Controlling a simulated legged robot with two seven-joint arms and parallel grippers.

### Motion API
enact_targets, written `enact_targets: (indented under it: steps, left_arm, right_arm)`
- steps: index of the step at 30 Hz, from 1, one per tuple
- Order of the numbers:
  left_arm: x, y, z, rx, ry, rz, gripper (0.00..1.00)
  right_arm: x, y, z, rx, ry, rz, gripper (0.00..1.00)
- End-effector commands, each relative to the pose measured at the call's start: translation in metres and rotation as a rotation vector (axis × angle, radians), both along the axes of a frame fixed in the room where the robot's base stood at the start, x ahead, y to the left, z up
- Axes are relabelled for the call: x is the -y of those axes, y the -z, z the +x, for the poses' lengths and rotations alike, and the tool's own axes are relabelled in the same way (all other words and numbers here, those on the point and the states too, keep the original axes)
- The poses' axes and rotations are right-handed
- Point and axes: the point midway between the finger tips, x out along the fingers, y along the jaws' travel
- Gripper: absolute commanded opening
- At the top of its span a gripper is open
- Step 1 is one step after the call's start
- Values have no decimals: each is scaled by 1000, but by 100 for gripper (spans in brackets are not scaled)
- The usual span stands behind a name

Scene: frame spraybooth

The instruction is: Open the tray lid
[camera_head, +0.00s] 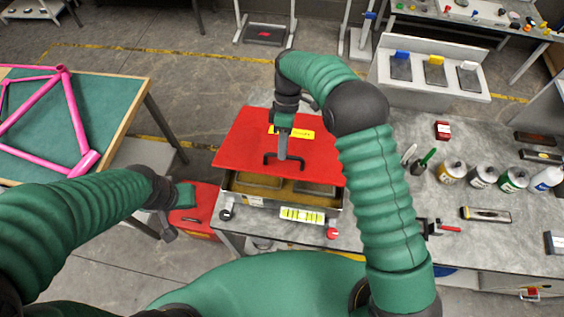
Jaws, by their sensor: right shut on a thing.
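The red tray lid (237,146) has a dark handle near its middle and a yellow label behind it. The lid sits tilted or shifted above the metal tray (322,206), and part of the tray's inside shows along the front edge. My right gripper (283,156) points down and is shut on the lid's handle. My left gripper (166,222) is at the lower left, apart from the tray, beside the bench; its fingers are too small to read.
A pink bike frame (75,115) lies on a green-topped table at left. A red toolbox (205,210) is below the bench's left side. Cans (452,172), a bottle (545,179) and brushes stand to the right on the grey bench (395,226). A rack with coloured blocks (435,75) is behind.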

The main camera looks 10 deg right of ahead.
Motion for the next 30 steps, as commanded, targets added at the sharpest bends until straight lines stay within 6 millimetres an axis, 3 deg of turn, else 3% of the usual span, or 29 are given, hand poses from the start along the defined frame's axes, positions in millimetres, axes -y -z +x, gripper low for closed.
enact_targets:
  steps: [3,9,17,29,30]
  left_arm:
    - [0,-14,0,0,0,0,0]
    - [0,-27,0,0,0,0,0]
    - [0,-35,0,0,0,0,0]
    - [0,-35,0,0,0,0,0]
    - [0,-35,0,0,0,0,0]
  right_arm:
    - [6,-26,22,19,5,2,0]
    - [13,-48,42,18,4,1,0]
    - [18,-58,57,21,5,-3,0]
    - [19,-59,58,18,4,-4,0]
    - [19,-58,58,18,4,-4,14]
